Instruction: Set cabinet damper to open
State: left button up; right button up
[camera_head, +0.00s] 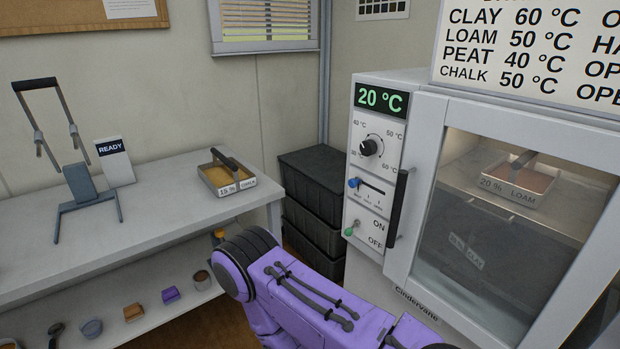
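The cabinet (413,190) stands at the right with a control panel on its left front. The panel has a slider with a blue knob (354,183), which appears to be the damper control. The blue knob sits at the left end of its slot; the small labels under the slot are too small to read surely. Above it is a black dial (371,146) and a green 20 °C display (381,99). Below it is a green-tipped ON/OFF switch (350,231). Part of my purple arm shows below the panel. Neither gripper is in view.
The cabinet's glass door (465,250) is closed, with a black vertical handle (397,208); a LOAM tray (517,181) is inside. Black crates (312,212) stand left of the cabinet. A bench (150,195) at the left bears a tray (226,175). A settings sign (535,50) hangs above.

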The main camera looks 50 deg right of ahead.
aim_at(353, 183)
jog(key=z, duration=0.2)
jog(key=i, duration=0.9)
jog(key=z, duration=0.45)
